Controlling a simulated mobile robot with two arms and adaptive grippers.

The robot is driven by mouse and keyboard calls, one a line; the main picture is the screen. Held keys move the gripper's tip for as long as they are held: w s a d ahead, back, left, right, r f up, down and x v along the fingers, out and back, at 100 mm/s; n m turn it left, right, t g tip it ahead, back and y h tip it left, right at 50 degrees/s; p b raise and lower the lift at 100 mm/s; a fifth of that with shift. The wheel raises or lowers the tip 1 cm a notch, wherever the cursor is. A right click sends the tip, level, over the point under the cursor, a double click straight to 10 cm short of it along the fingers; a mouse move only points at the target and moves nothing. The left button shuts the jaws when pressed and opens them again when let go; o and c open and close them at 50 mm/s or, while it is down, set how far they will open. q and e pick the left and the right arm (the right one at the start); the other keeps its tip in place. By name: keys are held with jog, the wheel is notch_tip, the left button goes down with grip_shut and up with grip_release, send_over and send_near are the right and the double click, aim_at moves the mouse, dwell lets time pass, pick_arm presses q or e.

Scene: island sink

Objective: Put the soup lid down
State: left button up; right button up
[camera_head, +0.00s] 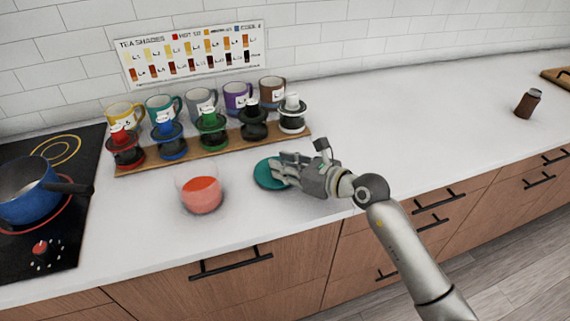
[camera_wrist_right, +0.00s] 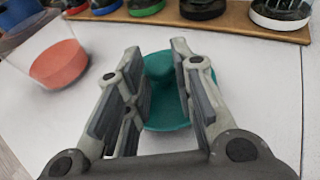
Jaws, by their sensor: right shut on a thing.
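The soup lid is a round teal disc (camera_head: 263,174) over the white counter, right of the glass bowl. My right gripper (camera_head: 284,169) reaches in from the right and is shut on the lid. In the right wrist view the lid (camera_wrist_right: 165,118) shows between and beyond the two fingers (camera_wrist_right: 157,62), with a raised teal knob between them. The fingers hide part of the lid. I cannot tell whether its underside touches the counter. My left gripper is in neither view.
A clear bowl of orange-red contents (camera_head: 201,195) stands left of the lid. Behind is a wooden board (camera_head: 127,167) with several colored drippers, then several mugs. A blue pot (camera_head: 25,200) sits on the black cooktop (camera_head: 60,250) at left. A brown jar (camera_head: 527,103) stands far right; the counter between is clear.

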jog(key=shift+f, duration=0.1)
jog(key=shift+f, duration=0.15)
jog(key=o, duration=0.9)
jog(key=shift+r, duration=0.35)
jog(key=b+v, duration=0.1)
jog(key=v, duration=1.1)
jog(key=shift+f+b, duration=0.15)
jog(key=shift+b, duration=0.15)
